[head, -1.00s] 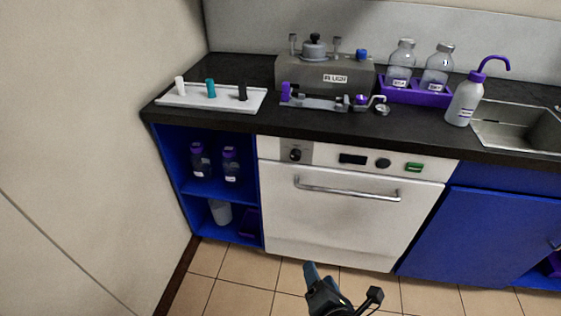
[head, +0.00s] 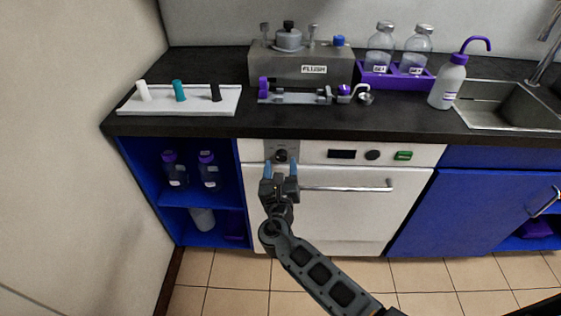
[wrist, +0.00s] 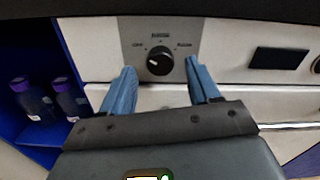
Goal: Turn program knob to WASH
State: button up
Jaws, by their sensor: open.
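The black round program knob (wrist: 159,62) sits on a grey plate at the left end of the white washer's front panel. In the head view the knob (head: 281,155) shows just beyond my fingertips. Small labels stand left of, above and right of it; the left one looks like OFF, the others are too small to read surely. A pale mark on the knob seems to point left. My gripper (head: 281,166) is open and empty. In the wrist view its two blue fingers (wrist: 160,72) stand either side of the knob, seemingly short of it and not touching.
The washer's bar handle (head: 345,188) runs right of my gripper, below the panel. A display (head: 342,154), a dark round button (head: 372,155) and a green switch (head: 403,155) lie to the right. The blue open shelf (head: 185,193) with bottles is at left.

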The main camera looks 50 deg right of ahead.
jog(key=shift+x, duration=1.05)
jog(key=c, duration=1)
